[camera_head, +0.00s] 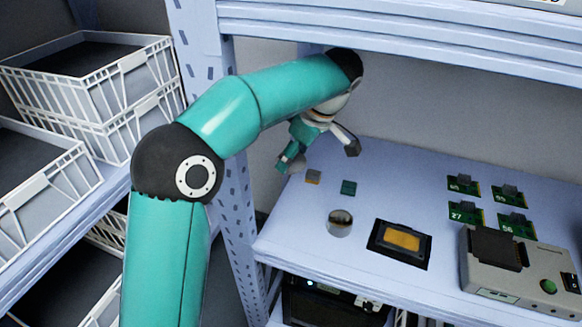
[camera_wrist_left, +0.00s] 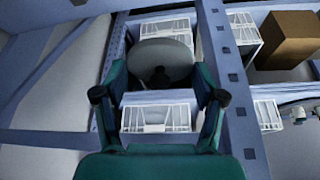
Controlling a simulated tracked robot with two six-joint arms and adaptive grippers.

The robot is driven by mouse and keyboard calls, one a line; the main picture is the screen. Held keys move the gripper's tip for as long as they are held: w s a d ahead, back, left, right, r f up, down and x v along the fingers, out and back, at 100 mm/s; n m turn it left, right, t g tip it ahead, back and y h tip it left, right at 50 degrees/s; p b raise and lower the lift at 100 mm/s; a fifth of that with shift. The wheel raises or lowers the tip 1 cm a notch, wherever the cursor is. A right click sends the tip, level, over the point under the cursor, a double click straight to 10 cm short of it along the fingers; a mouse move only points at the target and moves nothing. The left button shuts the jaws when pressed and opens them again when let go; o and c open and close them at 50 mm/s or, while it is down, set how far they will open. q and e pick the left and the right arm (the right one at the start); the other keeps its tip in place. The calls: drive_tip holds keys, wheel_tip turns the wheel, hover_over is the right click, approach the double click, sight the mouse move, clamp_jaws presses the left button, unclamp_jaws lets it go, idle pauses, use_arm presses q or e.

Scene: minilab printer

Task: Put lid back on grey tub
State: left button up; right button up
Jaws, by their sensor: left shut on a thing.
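My left gripper (camera_head: 318,156) hangs over the left back part of the shelf, near its left post. In the left wrist view its fingers (camera_wrist_left: 160,96) are on both sides of a round grey lid (camera_wrist_left: 160,57) with a dark knob, and it is shut on the lid. In the head view the lid is hard to make out. A small round grey tub (camera_head: 340,223) stands on the shelf below and to the right of the gripper, apart from it. My right gripper is in neither view.
A grey device (camera_head: 520,275) is at right. White crates (camera_head: 95,80) stand left.

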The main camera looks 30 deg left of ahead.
use_arm(q)
drive_tip(key=w+d+f+m+p, duration=0.2)
drive_tip(key=w+d+f+p, duration=0.2)
drive_tip(key=w+d+f, duration=0.1)
drive_tip(key=m+t+p, duration=0.2)
drive_tip(key=p, duration=0.3)
hover_over(339, 218)
drive_tip(key=d, duration=0.1)
drive_tip(key=f, duration=0.4)
drive_tip(key=shift+s+d+f, duration=0.1)
drive_tip(key=shift+s, duration=0.1)
drive_tip(key=shift+f+b, duration=0.35)
drive_tip(key=shift+f, duration=1.2)
wheel_tip(339, 218, down, 2)
drive_tip(key=shift+b, duration=0.65)
drive_tip(key=shift+f+b, duration=0.65)
drive_tip(key=shift+b, duration=0.2)
drive_tip(key=shift+r+b, duration=0.15)
drive_tip(key=shift+b, duration=0.85)
drive_tip(key=shift+f+b, duration=0.2)
drive_tip(key=shift+b, duration=0.8)
